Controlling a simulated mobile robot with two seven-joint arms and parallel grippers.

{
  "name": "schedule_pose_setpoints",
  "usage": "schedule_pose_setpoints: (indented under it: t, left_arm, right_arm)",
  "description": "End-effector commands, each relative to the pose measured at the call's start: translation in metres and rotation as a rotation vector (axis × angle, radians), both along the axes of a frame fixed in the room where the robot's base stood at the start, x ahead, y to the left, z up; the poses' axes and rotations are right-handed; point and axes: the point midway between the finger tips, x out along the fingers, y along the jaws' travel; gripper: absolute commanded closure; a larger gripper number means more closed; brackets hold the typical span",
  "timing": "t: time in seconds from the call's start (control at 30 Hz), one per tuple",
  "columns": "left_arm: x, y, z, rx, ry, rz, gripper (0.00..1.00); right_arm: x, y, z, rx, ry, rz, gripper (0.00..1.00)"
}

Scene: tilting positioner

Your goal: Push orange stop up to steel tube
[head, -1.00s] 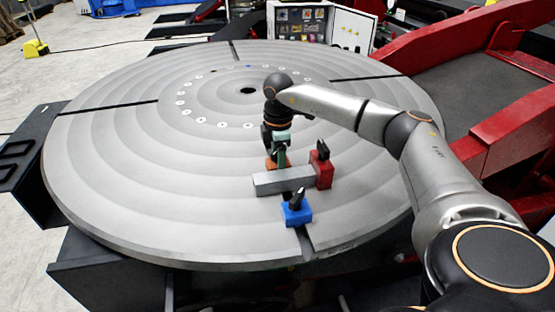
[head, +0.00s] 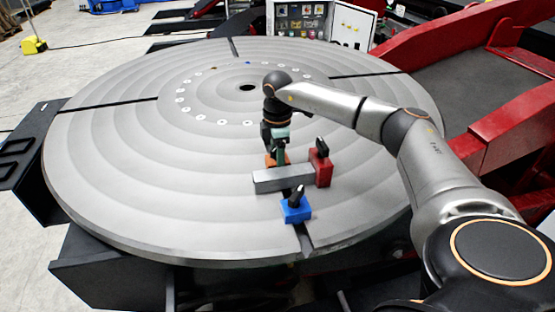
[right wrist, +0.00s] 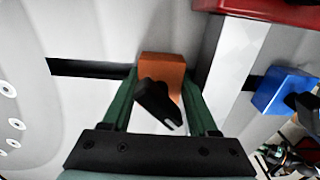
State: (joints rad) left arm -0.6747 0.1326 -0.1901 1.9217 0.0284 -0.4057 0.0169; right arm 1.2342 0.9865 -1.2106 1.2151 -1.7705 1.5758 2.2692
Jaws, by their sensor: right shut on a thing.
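The orange stop (right wrist: 163,67) sits on the round table over a dark slot, with a black lever (right wrist: 158,103) on it. In the head view the orange stop (head: 270,161) is partly hidden by my right gripper (head: 279,150). In the right wrist view the green fingers of my right gripper (right wrist: 162,78) are shut on the stop's two sides. The steel tube (head: 284,179) lies in front of the stop, and in the right wrist view the tube (right wrist: 232,60) is to its right, a narrow gap apart. My left gripper is not in view.
A red block (head: 321,170) with a black lever stands at the tube's right end. A blue stop (head: 295,210) with a black lever sits in front of the tube, over the slot. The large round table (head: 130,160) is clear on the left.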

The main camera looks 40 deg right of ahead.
Motion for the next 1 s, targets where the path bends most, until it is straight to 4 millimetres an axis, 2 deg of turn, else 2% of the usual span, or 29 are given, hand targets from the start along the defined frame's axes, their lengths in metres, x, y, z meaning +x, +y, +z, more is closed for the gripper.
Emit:
schedule_pose_setpoints:
  t: [0.17, 1.0]
  left_arm:
    - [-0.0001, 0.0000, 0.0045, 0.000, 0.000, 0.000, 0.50]
    - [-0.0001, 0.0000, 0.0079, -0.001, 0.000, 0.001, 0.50]
  right_arm:
    - [-0.0053, 0.0024, 0.0005, 0.001, 0.002, 0.001, 1.00]
    - [0.0004, -0.0006, -0.0003, 0.000, 0.001, 0.000, 1.00]
